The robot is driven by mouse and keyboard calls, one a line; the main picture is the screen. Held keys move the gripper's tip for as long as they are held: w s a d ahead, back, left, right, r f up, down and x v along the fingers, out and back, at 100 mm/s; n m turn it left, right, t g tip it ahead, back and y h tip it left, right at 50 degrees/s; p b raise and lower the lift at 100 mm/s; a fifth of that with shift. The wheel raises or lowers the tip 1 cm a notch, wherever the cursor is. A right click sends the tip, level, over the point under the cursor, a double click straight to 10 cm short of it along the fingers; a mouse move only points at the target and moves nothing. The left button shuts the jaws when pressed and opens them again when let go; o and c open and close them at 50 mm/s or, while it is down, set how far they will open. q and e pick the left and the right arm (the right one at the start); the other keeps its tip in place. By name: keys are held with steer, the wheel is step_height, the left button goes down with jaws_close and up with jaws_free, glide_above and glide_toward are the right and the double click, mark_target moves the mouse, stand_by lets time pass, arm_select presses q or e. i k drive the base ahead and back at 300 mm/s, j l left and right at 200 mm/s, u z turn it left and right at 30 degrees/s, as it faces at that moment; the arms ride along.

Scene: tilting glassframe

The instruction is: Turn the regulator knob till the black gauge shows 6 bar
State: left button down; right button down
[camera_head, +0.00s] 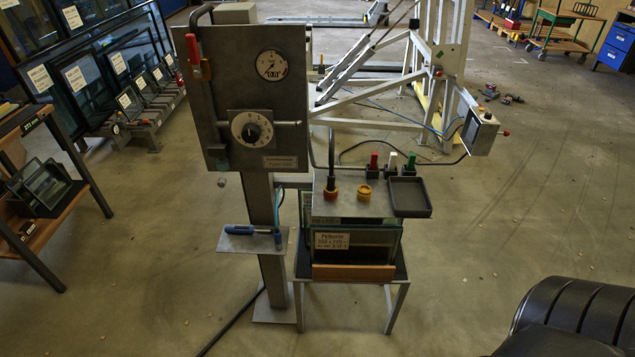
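A grey panel (215,100) stands on a post. At its upper right is a round, pale-faced gauge (271,65) with a dark rim; its needle and numbers are too small to read. Lower on the panel is a dark round knob (252,131) inside a white numbered ring. I cannot tell for certain whether this is the regulator knob. A yellow knob-like part (363,193) and an orange-collared part (331,193) with a dark upright pipe sit on a small grey stand to the right. Neither gripper is in view.
The stand (345,208) also carries red, white and green-topped parts and a dark tray (409,197). A blue-handled tool (241,229) lies on a small shelf. A metal frame rises behind. The floor in front is clear.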

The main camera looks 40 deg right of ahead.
mark_target(251, 133)
steer(key=z, duration=0.9)
